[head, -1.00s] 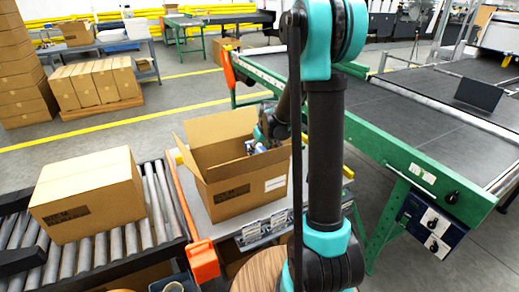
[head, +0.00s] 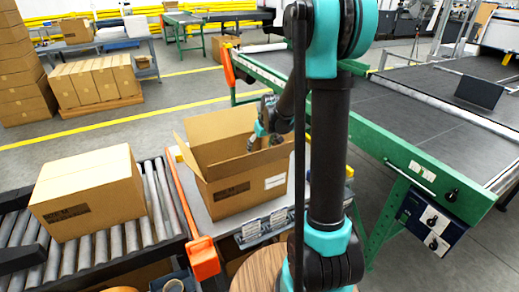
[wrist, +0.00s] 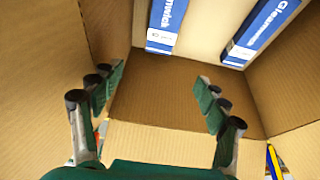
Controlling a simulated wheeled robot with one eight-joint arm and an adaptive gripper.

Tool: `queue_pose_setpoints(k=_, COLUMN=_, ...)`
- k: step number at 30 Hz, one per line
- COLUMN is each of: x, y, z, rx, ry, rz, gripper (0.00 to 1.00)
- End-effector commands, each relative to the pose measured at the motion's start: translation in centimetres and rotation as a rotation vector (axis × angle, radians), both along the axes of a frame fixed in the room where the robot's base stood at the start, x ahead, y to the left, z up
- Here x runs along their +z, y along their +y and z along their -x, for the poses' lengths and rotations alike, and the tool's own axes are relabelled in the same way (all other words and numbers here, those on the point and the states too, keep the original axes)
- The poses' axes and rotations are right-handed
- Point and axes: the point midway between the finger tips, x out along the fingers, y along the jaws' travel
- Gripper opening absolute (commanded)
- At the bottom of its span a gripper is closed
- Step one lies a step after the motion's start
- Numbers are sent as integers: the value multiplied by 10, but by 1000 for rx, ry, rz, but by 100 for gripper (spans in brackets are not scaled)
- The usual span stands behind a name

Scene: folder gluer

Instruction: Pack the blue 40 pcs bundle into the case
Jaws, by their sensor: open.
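The open cardboard case (head: 228,192) stands on a small metal bench, flaps up. My gripper (head: 263,142) is over its opening; the case's walls hide part of it. In the wrist view my gripper (wrist: 158,82) is open with nothing between its fingers. Two blue and white bundles lie inside the case, a left one (wrist: 167,22) and a right one (wrist: 260,30), apart from each other and beyond the fingertips. Their printing is partly cut off, and I cannot read a piece count. In the head view the bundles are hidden by the case walls.
A closed carton (head: 88,192) sits on the roller conveyor (head: 150,220) to the left. An orange-ended rail (head: 204,258) runs between conveyor and bench. The green-framed belt machine (head: 400,150) stands to the right.

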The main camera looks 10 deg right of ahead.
Motion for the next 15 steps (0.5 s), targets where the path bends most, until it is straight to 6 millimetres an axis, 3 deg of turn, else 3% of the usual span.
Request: queue_pose_setpoints(k=15, x=77, y=-10, z=31, rx=-2, ry=0, rz=-1, gripper=75)
